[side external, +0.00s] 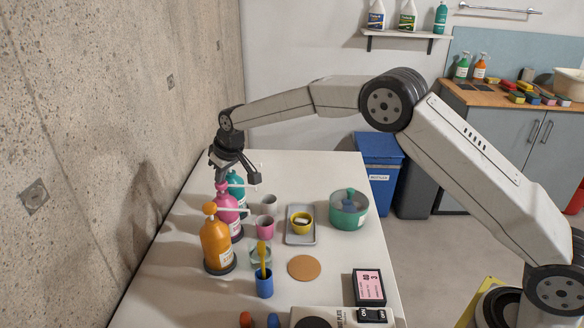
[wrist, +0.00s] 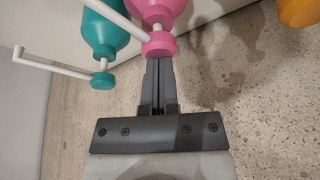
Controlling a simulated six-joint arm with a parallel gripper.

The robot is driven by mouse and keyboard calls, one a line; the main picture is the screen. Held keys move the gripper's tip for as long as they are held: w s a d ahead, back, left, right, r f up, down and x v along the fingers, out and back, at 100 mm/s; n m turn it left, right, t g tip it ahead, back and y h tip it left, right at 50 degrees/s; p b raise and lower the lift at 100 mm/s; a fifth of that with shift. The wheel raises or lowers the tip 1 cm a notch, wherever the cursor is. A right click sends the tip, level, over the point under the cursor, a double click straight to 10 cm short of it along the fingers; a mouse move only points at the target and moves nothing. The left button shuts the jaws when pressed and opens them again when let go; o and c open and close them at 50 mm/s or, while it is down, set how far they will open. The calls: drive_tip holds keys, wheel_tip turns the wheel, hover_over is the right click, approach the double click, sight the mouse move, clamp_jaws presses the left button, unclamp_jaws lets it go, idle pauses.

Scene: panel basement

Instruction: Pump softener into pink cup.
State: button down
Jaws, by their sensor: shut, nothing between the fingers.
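Three pump bottles stand in a row along the wall: orange (side external: 217,244), pink (side external: 228,212) and teal (side external: 238,183). Their label text is too small to read. White spouts point right, toward the cups. The pink cup (side external: 265,229) stands upright on the table, right of the bottles. My gripper (side external: 223,178) is shut and empty, pointing down above the pink bottle. In the wrist view, its closed fingertips (wrist: 158,62) are right at the pink pump head (wrist: 158,44); I cannot tell whether they touch. The teal pump head (wrist: 102,80) is beside them.
A grey cup (side external: 269,204) and a clear cup (side external: 260,256) flank the pink cup. A tray (side external: 290,238) with a yellow bowl, a green pot (side external: 348,215), a cork mat (side external: 304,268) and a blue holder (side external: 264,286) are nearby. The concrete wall (side external: 185,120) is close left.

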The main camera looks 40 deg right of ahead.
drive_tip(key=shift+r, duration=1.45)
drive_tip(key=shift+f, duration=1.8)
drive_tip(key=shift+s, duration=0.1)
drive_tip(key=shift+r, duration=1.8)
wheel_tip(320, 180, up, 6)
idle(0.4)
